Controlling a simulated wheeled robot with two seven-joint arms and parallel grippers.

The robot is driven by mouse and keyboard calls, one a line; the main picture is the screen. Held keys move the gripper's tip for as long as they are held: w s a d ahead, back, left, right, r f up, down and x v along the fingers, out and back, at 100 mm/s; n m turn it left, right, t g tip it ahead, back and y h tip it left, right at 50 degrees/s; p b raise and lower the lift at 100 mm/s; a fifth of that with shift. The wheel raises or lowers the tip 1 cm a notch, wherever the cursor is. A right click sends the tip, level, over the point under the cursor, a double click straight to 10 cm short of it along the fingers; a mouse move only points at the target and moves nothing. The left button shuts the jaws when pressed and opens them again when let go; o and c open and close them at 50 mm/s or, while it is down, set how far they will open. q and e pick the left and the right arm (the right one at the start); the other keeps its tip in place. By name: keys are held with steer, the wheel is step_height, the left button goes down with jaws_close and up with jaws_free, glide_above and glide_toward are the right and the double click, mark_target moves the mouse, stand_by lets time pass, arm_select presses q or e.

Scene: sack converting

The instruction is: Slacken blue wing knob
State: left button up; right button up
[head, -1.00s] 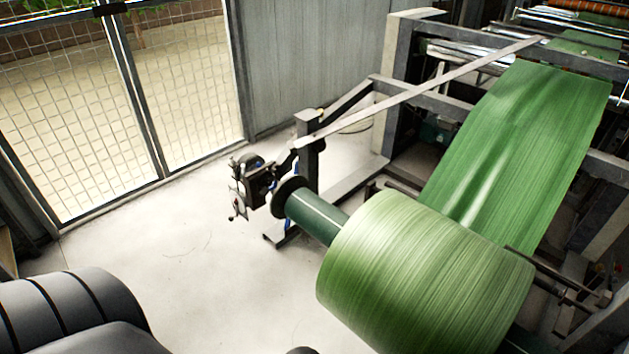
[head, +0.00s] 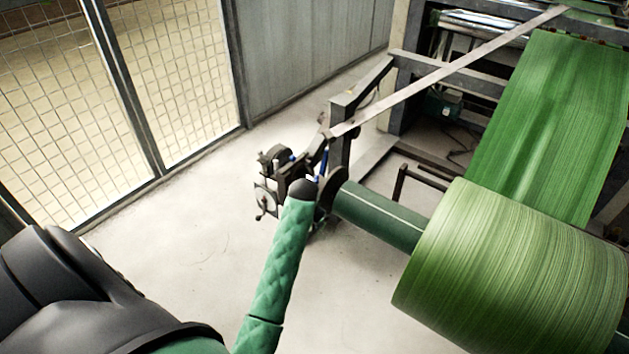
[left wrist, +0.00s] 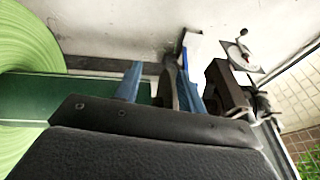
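I cannot make out the blue wing knob for sure in either view. The dark bracket and crank assembly (head: 272,180) stands at the left end of the green roll shaft (head: 380,217); in the left wrist view it is at the right (left wrist: 228,90). My left gripper (head: 308,161) has its blue fingers at this assembly, partly hidden by my arm in the head view. In the left wrist view the fingers (left wrist: 162,82) stand wide apart, with the edge of a dark disc (left wrist: 167,88) showing between them. Contact cannot be told. My right gripper is out of view.
A large green film roll (head: 520,270) sits on the shaft at the right. A grey frame post (head: 340,150) and a slanted bar (head: 450,70) rise behind the assembly. A mesh fence (head: 70,100) stands at the left. The floor (head: 180,240) between is clear.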

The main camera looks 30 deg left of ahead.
arm_select(q)
steer(key=w+a+r, duration=0.2)
steer(key=w+a, duration=0.4)
steer(key=w, duration=0.2)
step_height(320, 180, up, 2)
steer(key=h, duration=0.2)
glide_above(315, 178)
steer(key=s, duration=0.2)
steer(key=shift+s+a+n+t+b, duration=0.1)
steer(key=shift+s+n+t+b, duration=0.1)
steer(key=shift+n+t+b, duration=0.15)
steer(key=x, duration=0.4)
steer(key=shift+w+f, duration=0.15)
steer(key=shift+f, duration=0.2)
steer(key=shift+x, duration=0.85)
steer(key=shift+a, duration=0.1)
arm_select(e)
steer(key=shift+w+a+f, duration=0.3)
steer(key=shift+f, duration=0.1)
arm_select(q)
steer(key=shift+c, duration=1.3)
jaws_close()
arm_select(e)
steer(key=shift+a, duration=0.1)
